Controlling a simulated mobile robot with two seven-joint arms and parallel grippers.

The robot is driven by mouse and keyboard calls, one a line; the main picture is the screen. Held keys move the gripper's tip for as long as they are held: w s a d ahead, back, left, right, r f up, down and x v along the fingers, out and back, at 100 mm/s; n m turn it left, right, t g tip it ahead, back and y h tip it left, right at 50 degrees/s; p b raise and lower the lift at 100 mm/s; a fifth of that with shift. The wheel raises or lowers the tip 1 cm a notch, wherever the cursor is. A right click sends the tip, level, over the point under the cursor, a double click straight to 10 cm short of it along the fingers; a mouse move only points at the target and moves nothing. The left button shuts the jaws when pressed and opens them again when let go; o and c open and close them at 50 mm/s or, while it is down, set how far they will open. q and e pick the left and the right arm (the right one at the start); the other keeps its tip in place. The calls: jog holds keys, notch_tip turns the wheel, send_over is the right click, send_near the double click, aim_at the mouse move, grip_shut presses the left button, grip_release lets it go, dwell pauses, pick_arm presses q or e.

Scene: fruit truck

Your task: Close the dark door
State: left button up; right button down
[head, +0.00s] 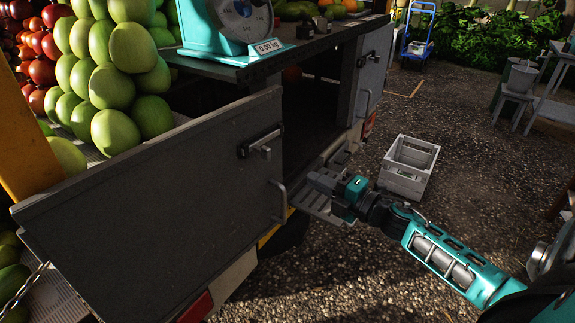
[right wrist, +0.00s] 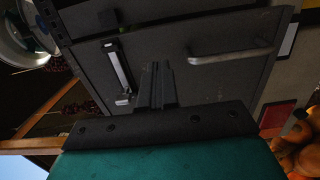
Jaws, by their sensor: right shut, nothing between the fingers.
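A wide dark grey door (head: 150,190) stands swung out from the truck's rear at the left in the head view, with a latch and a bar handle near its right edge. A second grey door (head: 370,70) stands open on the opening's right side, also with a latch and handle. My right gripper (head: 318,182) is shut and empty in front of the opening, right of the wide door's handle and apart from it. In the right wrist view its closed fingers (right wrist: 157,85) point at a grey door panel (right wrist: 215,85); I cannot tell which door. My left gripper is not in view.
The truck's dark opening (head: 312,115) lies between the doors. A grey step (head: 322,200) sits below my gripper. A grey crate (head: 408,168) stands on the gravel to the right. A teal scale (head: 222,25) and green fruit (head: 115,75) sit above.

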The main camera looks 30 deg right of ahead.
aim_at(277, 161)
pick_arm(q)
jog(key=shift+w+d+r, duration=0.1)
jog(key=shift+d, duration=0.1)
pick_arm(e)
jog(key=x, duration=0.9)
jog(key=shift+w, duration=0.25)
